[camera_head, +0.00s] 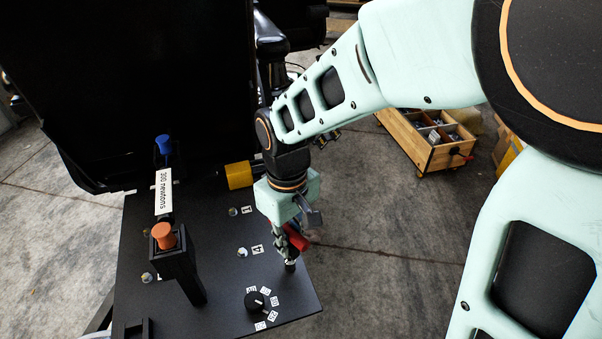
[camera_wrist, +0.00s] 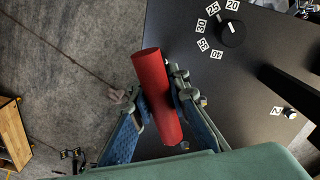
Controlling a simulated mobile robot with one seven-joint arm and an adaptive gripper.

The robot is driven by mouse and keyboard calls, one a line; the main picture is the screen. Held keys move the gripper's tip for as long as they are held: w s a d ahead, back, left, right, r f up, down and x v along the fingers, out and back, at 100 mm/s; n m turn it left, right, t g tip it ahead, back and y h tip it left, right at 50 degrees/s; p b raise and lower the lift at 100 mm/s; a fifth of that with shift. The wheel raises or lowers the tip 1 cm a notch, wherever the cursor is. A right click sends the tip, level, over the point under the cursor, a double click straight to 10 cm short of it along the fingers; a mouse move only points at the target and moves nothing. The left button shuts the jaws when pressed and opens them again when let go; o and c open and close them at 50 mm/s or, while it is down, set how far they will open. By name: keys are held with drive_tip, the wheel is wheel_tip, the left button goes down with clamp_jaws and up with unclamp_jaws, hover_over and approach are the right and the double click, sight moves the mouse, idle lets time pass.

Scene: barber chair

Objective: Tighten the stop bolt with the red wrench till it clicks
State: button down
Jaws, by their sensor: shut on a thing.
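My gripper (camera_head: 287,240) is over the right edge of the black panel (camera_head: 205,315). It is shut on the red wrench (camera_head: 298,238), seen as a thick red cylinder between the blue finger pads in the wrist view (camera_wrist: 150,72). The wrench's working end is hidden, so I cannot tell whether it sits on a bolt. A small dark piece (camera_head: 290,265) stands on the panel just under the fingers. Silver bolts with number labels show at the panel's middle (camera_head: 242,252) and farther back (camera_head: 233,211). I cannot tell which is the stop bolt.
A black dial (camera_head: 257,302) with number labels is near the panel's front right. A black holder with an orange-topped tool (camera_head: 164,236), a blue-topped tool (camera_head: 163,145) and a "300 newtons" sign (camera_head: 163,192) stand left.

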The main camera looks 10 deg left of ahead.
sight(289, 228)
drive_tip(key=shift+n, duration=0.5)
drive_tip(key=shift+f+m+b, duration=0.1)
drive_tip(key=shift+m+b, duration=0.35)
drive_tip(key=shift+m, duration=1.35)
drive_tip(key=n, duration=0.1)
drive_tip(key=n+p, duration=0.1)
drive_tip(key=n, duration=0.1)
drive_tip(key=shift+r+n, duration=0.25)
drive_tip(key=shift+n, duration=0.05)
drive_tip(key=shift+r+p, duration=2.15)
drive_tip(key=shift+r, duration=0.3)
